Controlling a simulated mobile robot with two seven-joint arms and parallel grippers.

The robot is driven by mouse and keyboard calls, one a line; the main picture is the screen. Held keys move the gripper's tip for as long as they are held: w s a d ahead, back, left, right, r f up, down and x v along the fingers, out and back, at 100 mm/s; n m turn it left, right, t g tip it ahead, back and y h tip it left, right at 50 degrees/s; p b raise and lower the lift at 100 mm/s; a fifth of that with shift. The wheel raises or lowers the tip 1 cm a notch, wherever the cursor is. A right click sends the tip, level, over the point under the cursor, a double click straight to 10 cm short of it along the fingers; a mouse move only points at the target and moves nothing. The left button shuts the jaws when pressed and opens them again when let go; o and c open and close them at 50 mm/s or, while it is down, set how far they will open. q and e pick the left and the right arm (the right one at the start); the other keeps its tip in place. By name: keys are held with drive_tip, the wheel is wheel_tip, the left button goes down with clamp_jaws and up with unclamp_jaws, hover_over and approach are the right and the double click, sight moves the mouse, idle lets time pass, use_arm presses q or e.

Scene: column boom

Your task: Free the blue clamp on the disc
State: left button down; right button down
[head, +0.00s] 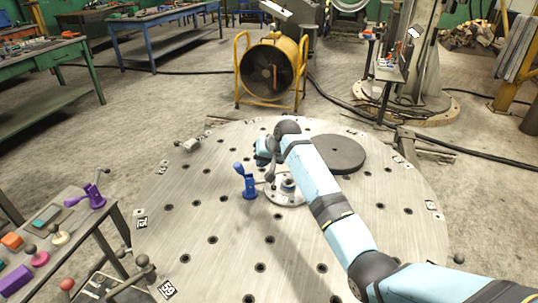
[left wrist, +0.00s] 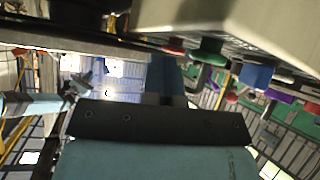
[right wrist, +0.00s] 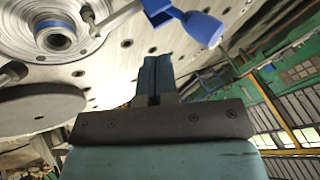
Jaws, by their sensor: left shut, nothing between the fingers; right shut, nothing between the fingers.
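The blue clamp (head: 249,187) stands on the large round perforated table (head: 215,262), left of a pale round flange (head: 290,199). Its handle with a blue knob is raised. In the right wrist view the blue clamp (right wrist: 158,8) is at the top, its knob toward the right. My right gripper (right wrist: 158,65) is shut and empty, apart from the clamp; in the head view its hand (head: 265,150) is just behind the clamp, fingertips unclear. My left gripper (left wrist: 167,68) is shut and empty, below a surface with coloured knobs, and out of the head view.
A dark round plate (head: 338,154) lies on the table behind the flange. A side table at left holds a purple clamp (head: 95,196) and coloured pieces. Toggle clamps sit at the round table's edge. A yellow fan (head: 268,70) stands behind; the table's front is clear.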

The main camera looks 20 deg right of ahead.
drive_tip(key=shift+w+a+f, duration=0.2)
drive_tip(key=shift+a, duration=0.45)
drive_tip(key=shift+w+a+f, duration=0.2)
drive_tip(key=shift+a, duration=0.45)
drive_tip(key=shift+w+a+f, duration=0.2)
drive_tip(key=shift+a, duration=0.45)
drive_tip(key=shift+a+h+p, duration=0.2)
drive_tip(key=shift+h+p, duration=0.1)
drive_tip(key=shift+p, duration=0.1)
